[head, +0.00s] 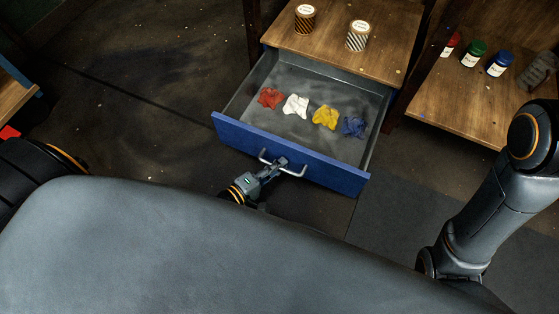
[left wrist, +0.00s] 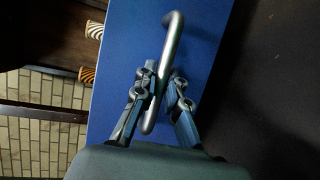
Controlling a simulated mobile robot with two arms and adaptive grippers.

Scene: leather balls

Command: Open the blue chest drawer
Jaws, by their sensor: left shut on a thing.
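The blue chest drawer (head: 230,132) is pulled well out, and its grey inside shows. Its metal bar handle (head: 298,173) is on the blue front. My left gripper (head: 282,164) is at the middle of the handle, shut on it. In the left wrist view the handle (left wrist: 175,45) passes between the two fingers of the left gripper (left wrist: 163,85), in front of the blue drawer face (left wrist: 120,50). My right arm shows at the right of the head view, but its gripper is not visible.
Red, white, yellow and blue crumpled cloths (head: 296,105) lie in the drawer. Two striped jars (head: 358,36) stand on the wooden top (head: 320,45). A wooden shelf (head: 450,100) at right holds several paint bottles (head: 474,54). Dark floor left of the drawer is clear.

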